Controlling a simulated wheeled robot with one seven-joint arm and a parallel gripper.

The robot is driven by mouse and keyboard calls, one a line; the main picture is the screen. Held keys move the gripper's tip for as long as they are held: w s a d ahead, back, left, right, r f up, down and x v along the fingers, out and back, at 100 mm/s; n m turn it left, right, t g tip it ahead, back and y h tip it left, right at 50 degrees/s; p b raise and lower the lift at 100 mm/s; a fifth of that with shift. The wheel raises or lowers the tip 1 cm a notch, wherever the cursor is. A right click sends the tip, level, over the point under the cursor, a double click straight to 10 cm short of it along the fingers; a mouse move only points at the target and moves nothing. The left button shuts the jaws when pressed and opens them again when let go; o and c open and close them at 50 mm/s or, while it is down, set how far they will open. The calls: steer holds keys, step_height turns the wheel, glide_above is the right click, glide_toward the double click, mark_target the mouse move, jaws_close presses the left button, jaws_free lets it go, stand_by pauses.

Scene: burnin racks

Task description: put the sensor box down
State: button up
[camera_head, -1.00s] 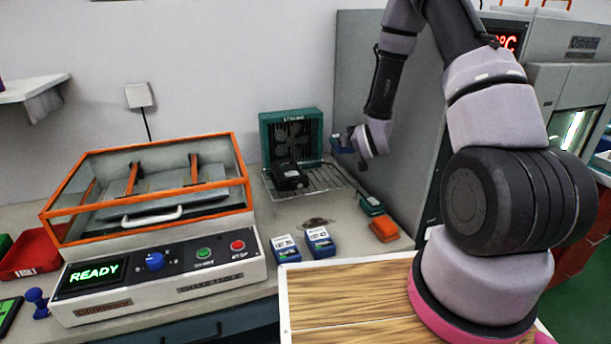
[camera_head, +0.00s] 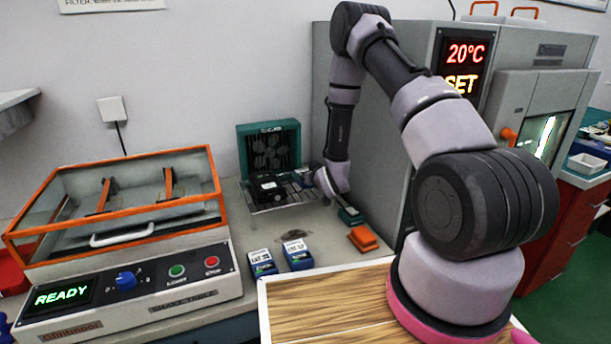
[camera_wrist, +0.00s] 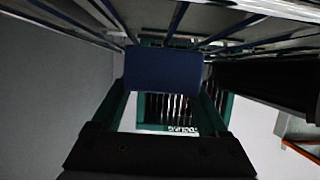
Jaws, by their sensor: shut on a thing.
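The sensor box is a dark blue block (camera_wrist: 163,72), seen in the wrist view between the two fingers of my gripper (camera_wrist: 165,98). My gripper is shut on it. In the head view my gripper (camera_head: 308,178) is at the right side of the wire rack (camera_head: 283,205), in front of the green cooling fan unit (camera_head: 270,147). The box is mostly hidden there. The wrist picture is upside down, with the rack's wires (camera_wrist: 225,35) along its top, close to the box. I cannot tell whether the box touches the wires.
A black device (camera_head: 268,188) stands on the rack's left part. Two blue boxes (camera_head: 262,263) (camera_head: 297,256) stand on the bench in front. An orange block (camera_head: 363,239) and a green one (camera_head: 350,216) lie to the right. A grey oven (camera_head: 375,110) closes off the right side.

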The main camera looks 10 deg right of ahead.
steer(key=shift+f, duration=0.15)
steer(key=o, duration=1.4)
